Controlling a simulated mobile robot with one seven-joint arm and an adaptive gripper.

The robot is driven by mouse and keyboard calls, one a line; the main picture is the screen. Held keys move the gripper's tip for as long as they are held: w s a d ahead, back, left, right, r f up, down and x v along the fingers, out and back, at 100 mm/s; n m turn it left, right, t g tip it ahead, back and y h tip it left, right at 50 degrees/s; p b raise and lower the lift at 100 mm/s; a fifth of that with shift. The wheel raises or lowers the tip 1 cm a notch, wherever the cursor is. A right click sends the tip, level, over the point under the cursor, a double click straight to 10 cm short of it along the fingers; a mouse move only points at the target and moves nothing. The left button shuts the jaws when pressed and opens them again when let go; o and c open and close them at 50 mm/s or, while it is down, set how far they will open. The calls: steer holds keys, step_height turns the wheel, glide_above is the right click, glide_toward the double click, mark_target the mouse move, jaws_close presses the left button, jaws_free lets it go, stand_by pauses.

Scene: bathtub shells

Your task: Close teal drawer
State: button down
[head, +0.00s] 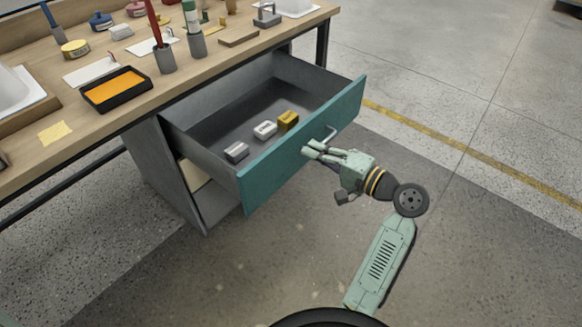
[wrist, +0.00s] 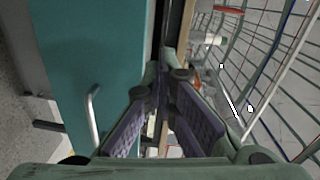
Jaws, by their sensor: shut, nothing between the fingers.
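The teal drawer (head: 277,172) under the bench is pulled far out, with its grey inside showing in the head view. Its teal front also fills the left of the wrist view (wrist: 95,45). A metal bar handle (head: 331,131) is on that front; it shows in the wrist view (wrist: 92,115) left of my fingers. My gripper (head: 308,149) is at the outer side of the front, just below and left of the handle in the head view. The fingers come together at their tips in the wrist view (wrist: 164,76) and hold nothing. I cannot tell whether they touch the front.
Inside the drawer lie a grey block (head: 236,152), a white block (head: 265,130) and a yellow block (head: 288,120). The wooden benchtop (head: 215,75) above carries an orange tray (head: 116,90), cups and small tools. The concrete floor (head: 450,90) right of the drawer is clear.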

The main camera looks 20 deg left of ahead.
steer(key=s+d+f+m, duration=0.1)
steer(key=s+d+f, duration=0.25)
steer(key=d, duration=0.25)
steer(key=p, duration=0.3)
glide_toward(279, 147)
steer(key=shift+t+y, duration=0.3)
steer(key=shift+y, duration=0.1)
steer(key=x, duration=0.7)
steer(key=shift+s+f, duration=0.1)
steer(key=shift+f, duration=0.2)
steer(key=shift+a, duration=0.2)
steer(key=b+x, duration=0.6)
steer(key=x, duration=2.6)
steer(key=shift+a, duration=0.35)
steer(key=shift+w+r, duration=0.1)
steer(key=shift+w, duration=0.15)
